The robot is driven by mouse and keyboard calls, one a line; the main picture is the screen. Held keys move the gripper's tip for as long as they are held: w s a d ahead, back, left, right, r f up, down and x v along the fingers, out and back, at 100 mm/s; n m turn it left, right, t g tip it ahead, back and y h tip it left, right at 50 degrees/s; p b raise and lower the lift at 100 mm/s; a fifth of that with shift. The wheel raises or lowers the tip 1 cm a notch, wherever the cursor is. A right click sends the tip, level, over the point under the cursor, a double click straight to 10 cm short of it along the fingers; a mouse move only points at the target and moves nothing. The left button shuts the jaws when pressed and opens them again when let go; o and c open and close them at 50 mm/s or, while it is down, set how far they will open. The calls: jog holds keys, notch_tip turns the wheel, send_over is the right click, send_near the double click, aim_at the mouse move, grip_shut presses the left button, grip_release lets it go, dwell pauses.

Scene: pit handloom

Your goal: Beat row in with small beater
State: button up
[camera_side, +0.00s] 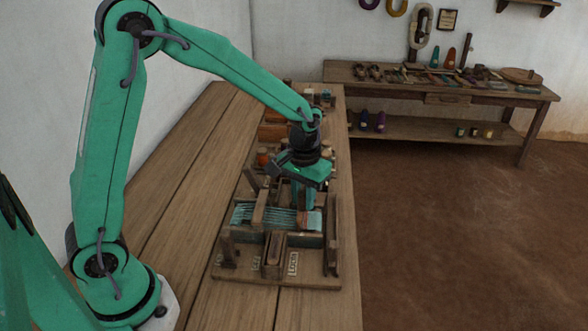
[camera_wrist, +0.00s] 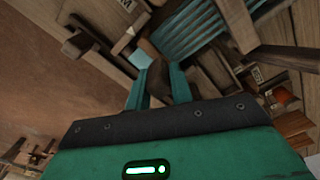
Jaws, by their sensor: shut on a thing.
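The small loom (camera_side: 318,282) stands on the wooden bench, with light blue warp threads (camera_side: 262,215) stretched between its wooden bars. My gripper (camera_side: 303,205) points down at the right end of these threads. In the wrist view my gripper (camera_wrist: 159,70) has its green fingers shut on a brown wooden piece (camera_wrist: 156,86), which looks like the small beater. Its working edge is hidden, so I cannot tell whether it touches the row. The threads also show in the wrist view (camera_wrist: 190,36), just beyond the fingers.
Wooden posts and bars of the loom stand close around my gripper. The bench (camera_side: 190,140) is clear to the left. Small items crowd the bench behind the loom. A side table (camera_side: 400,80) with tools stands at the back right, across open floor.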

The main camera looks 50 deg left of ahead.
jog(key=shift+s+a, duration=2.4)
jog(key=shift+s, duration=0.25)
jog(key=o, duration=0.8)
jog(key=shift+w, duration=0.1)
notch_tip(320, 180, up, 6)
jog(key=shift+r, duration=0.25)
jog(key=shift+r, duration=0.15)
